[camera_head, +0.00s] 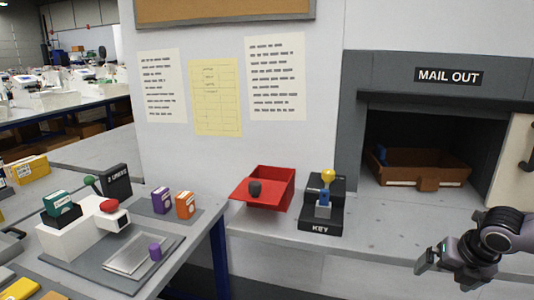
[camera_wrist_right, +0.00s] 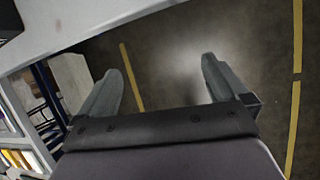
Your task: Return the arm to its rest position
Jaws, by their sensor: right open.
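My right gripper (camera_head: 440,262) is at the lower right of the head view, in front of the grey counter below the MAIL OUT opening. In the right wrist view its two fingers (camera_wrist_right: 160,90) are spread apart with nothing between them, and the floor shows beyond. My left gripper is not in the head view.
A red open box (camera_head: 283,186) and a black KEY stand (camera_head: 322,212) are on the counter. A brown tray (camera_head: 450,170) sits inside the MAIL OUT opening. The left table holds a white device (camera_head: 75,235), purple (camera_head: 162,200) and orange boxes (camera_head: 185,205).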

